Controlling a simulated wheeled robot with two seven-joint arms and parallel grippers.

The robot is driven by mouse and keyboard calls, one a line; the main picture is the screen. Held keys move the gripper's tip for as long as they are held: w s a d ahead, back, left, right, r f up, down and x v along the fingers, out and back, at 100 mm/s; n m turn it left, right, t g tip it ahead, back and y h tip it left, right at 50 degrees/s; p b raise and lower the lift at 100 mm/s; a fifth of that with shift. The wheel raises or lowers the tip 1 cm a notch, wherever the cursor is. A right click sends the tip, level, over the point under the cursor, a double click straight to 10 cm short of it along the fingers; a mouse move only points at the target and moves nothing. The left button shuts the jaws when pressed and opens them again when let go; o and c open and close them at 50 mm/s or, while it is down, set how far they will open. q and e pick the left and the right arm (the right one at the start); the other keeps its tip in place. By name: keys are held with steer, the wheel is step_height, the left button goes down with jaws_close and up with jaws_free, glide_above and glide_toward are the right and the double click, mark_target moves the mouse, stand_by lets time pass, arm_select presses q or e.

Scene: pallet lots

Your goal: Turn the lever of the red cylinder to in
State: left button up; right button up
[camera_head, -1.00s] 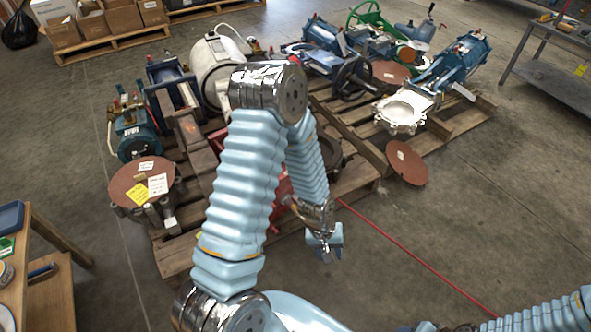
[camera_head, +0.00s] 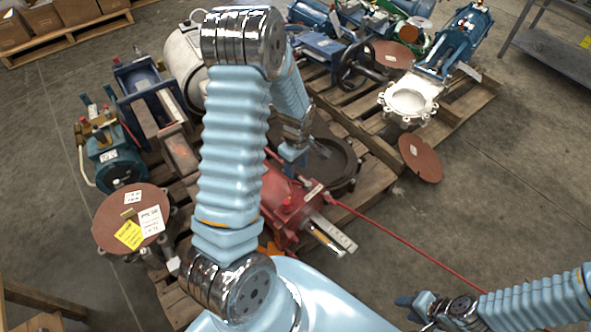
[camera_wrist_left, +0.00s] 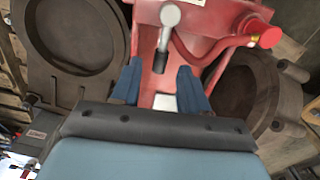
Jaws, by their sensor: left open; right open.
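The red cylinder (camera_head: 288,208) lies on the pallet in the head view, partly hidden behind my left arm. In the left wrist view, its red body (camera_wrist_left: 222,22) fills the top middle. A lever (camera_wrist_left: 166,38) with a round grey pivot and a dark tip points down toward my gripper. My left gripper (camera_wrist_left: 160,68) is open, with its blue fingers on either side of the lever's dark tip; contact cannot be told. In the head view, my left gripper (camera_head: 305,154) is above the cylinder's far end. My right gripper (camera_head: 410,306) is low at the right, away from the cylinder.
A dark round flange (camera_head: 335,165) lies beside the cylinder. A red line (camera_head: 410,243) runs from the cylinder across the floor. Open floor (camera_head: 500,200) is at the right.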

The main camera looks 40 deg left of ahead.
arm_select(q)
steer(key=shift+f, duration=1.1)
jaws_close()
